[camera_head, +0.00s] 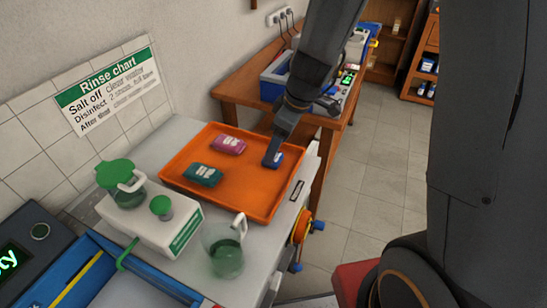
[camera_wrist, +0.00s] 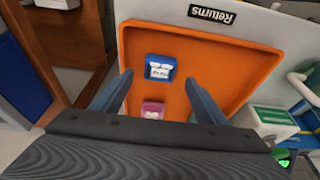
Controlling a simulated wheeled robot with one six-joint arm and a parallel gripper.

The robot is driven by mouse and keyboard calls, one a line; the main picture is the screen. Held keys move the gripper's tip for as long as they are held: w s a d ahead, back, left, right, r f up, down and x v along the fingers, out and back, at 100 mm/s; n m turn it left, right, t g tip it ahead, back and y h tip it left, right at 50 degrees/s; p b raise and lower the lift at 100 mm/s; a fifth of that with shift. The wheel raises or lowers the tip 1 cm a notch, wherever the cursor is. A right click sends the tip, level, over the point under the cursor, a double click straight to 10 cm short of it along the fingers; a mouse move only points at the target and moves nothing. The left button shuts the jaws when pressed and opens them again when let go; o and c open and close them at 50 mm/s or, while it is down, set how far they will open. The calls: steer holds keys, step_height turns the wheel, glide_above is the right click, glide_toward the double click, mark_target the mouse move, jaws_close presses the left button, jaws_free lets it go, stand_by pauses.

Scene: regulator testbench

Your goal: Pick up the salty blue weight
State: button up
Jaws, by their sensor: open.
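The blue weight (camera_wrist: 160,67) lies on the orange tray, with white patches and a white label on its top; I cannot tell salt from label. In the head view the blue weight (camera_head: 279,157) is partly hidden by my gripper. My gripper (camera_wrist: 159,82) is open and empty. Its fingers stand apart on either side, and the blue weight shows between and slightly beyond the tips. In the head view my gripper (camera_head: 271,161) points down at the tray's right part. I cannot tell its exact height above the tray.
The orange tray (camera_head: 238,194) also holds a pink weight (camera_head: 228,145) and a teal weight (camera_head: 203,174). The pink weight (camera_wrist: 153,109) lies close to the blue one, nearer my palm.

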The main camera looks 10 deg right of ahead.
mark_target(277, 160)
steer(key=shift+x, duration=2.15)
steer(key=shift+d, duration=0.1)
steer(key=shift+c, duration=0.4)
steer(key=c, duration=1.5)
